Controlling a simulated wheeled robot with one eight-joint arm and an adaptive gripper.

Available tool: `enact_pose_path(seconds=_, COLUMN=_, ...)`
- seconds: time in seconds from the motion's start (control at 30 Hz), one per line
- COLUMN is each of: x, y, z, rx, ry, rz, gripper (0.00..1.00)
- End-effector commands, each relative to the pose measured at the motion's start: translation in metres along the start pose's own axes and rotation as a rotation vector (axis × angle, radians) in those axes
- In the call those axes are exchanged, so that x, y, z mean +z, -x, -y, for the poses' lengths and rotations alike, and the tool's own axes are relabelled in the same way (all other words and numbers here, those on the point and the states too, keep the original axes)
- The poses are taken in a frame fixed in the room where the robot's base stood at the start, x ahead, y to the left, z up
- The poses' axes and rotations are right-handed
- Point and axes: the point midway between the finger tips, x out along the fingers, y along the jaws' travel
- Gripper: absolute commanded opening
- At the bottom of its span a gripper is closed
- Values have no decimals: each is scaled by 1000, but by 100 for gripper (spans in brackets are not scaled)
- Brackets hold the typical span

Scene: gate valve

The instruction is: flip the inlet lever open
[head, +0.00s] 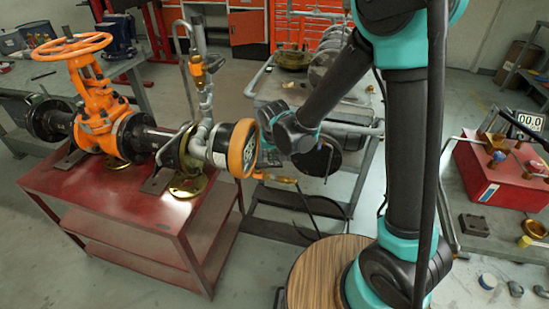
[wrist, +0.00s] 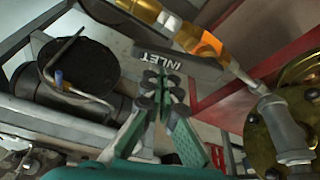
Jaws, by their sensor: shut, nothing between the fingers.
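The dark grey inlet lever (wrist: 180,66), with white INLET lettering, lies across the upper middle of the wrist view. Its right end is by an orange valve body (wrist: 207,45) on a brass fitting. My gripper (wrist: 162,80) is shut and empty, with its green-backed fingers together. The fingertips are at the lettered part of the lever, overlapping its lower edge in the picture; I cannot tell whether they touch it. A brass fitting (head: 284,180) shows below my wrist.
A grey pipe fitting (wrist: 283,128) and gold flange stand right of the valve. The red table (head: 125,200) carries an orange gate valve (head: 97,95) and an orange-rimmed round gauge (head: 243,148). A grey cart (head: 262,102) stands behind my wrist. A black cylinder (wrist: 85,70) lies left of my fingers.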

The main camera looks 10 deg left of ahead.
Motion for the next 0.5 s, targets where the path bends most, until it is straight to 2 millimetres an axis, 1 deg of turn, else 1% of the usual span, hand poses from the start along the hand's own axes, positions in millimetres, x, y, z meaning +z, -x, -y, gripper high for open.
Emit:
enact_pose_path(seconds=0.27, x=-2, y=-1, z=-1, rx=0, ry=0, rz=0, gripper=0)
enact_pose_path(seconds=0.37, x=-9, y=-3, z=-2, rx=0, ry=-2, rz=0, gripper=0)
enact_pose_path(seconds=0.5, x=-26, y=-9, z=-8, rx=1, ry=-4, rz=0, gripper=0)
